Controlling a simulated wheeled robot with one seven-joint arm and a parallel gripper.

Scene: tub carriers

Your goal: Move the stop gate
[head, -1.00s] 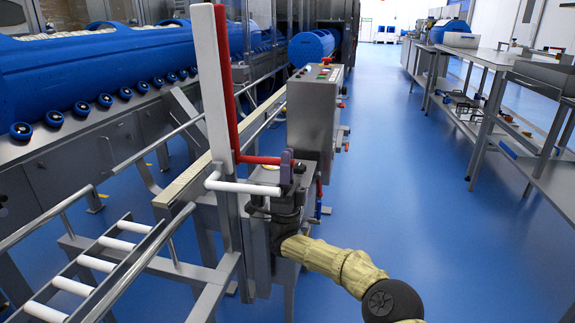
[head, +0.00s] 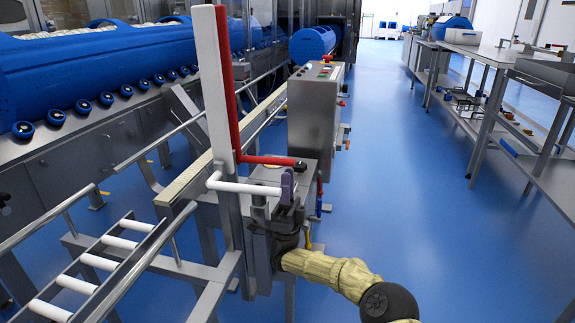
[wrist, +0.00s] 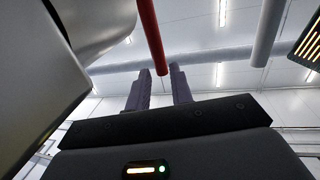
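What I take for the stop gate is a tall red bar (head: 229,85) beside a white upright post (head: 212,80). A red arm (head: 265,160) runs right from its foot to a dark end. A white crossbar (head: 240,187) lies below it. My gripper (head: 288,183) points upward just below the outer end of the red arm, by the crossbar's right end. In the wrist view, my gripper (wrist: 160,86) has its purple-grey fingers apart. The tip of a red bar (wrist: 150,35) shows above the gap. I see nothing held; exact contact is unclear.
A grey control box (head: 314,110) stands just behind the gate. A roller track (head: 90,270) with rails lies at left, near a blue tub carrier (head: 120,55). Steel benches (head: 500,60) line the right. The blue floor between is clear.

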